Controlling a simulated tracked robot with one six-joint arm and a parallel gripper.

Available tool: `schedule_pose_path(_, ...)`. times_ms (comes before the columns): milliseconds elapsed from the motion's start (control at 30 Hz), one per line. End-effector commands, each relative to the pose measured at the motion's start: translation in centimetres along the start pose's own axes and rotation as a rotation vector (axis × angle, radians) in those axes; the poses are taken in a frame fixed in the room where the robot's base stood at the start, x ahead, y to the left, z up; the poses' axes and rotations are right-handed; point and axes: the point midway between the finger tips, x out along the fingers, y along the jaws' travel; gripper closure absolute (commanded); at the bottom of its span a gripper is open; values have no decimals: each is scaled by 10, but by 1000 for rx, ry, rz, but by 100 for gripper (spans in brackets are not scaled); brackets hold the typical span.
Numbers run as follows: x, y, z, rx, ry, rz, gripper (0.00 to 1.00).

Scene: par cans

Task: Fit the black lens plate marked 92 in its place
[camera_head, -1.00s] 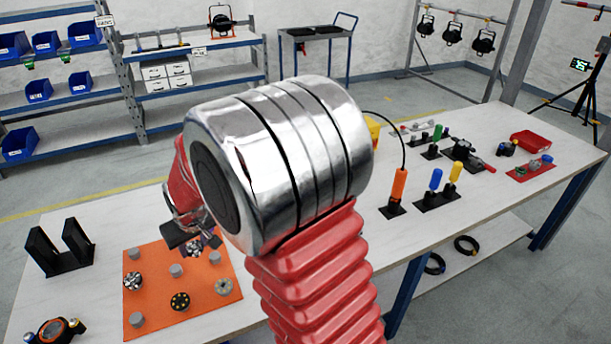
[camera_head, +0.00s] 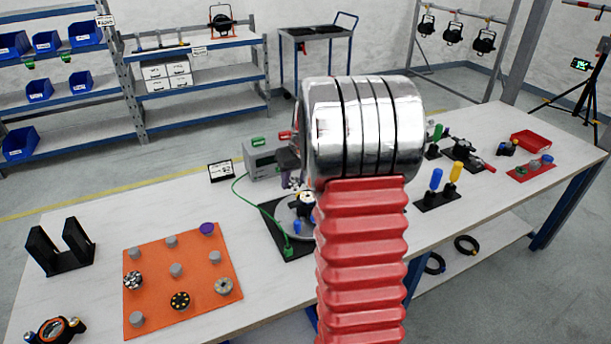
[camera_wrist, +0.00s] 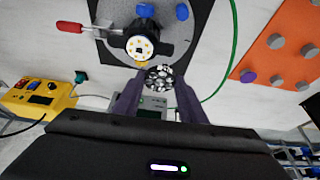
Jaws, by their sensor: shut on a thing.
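My gripper (camera_wrist: 157,92) is shut on a round black lens plate (camera_wrist: 160,77) with pale lens dots. No number on it can be read. In the wrist view the plate is between the fingertips, beside a black-bodied holder (camera_wrist: 128,42) with a white face and yellow dots. The holder stands on a round grey plate over a black base (camera_head: 272,216); whether the held plate touches it cannot be told. In the head view my arm hides most of this. Other round plates, one pale (camera_head: 223,286) and one black with yellow dots (camera_head: 180,301), are on the orange mat.
The orange mat (camera_head: 150,262) carries several grey pegs and a purple-topped one (camera_head: 207,228). A green cable (camera_head: 245,205) runs from a grey box (camera_head: 262,164) to the base. A red handle (camera_wrist: 98,28) juts beside the holder. A yellow box (camera_wrist: 40,98) stands nearby.

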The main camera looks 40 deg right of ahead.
Motion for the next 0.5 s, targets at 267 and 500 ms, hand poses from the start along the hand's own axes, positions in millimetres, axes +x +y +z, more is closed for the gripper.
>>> schedule_pose_path(267, -9, 44, 2, 27, 5, 8, 84)
schedule_pose_path(500, -10, 44, 2, 26, 6, 8, 84)
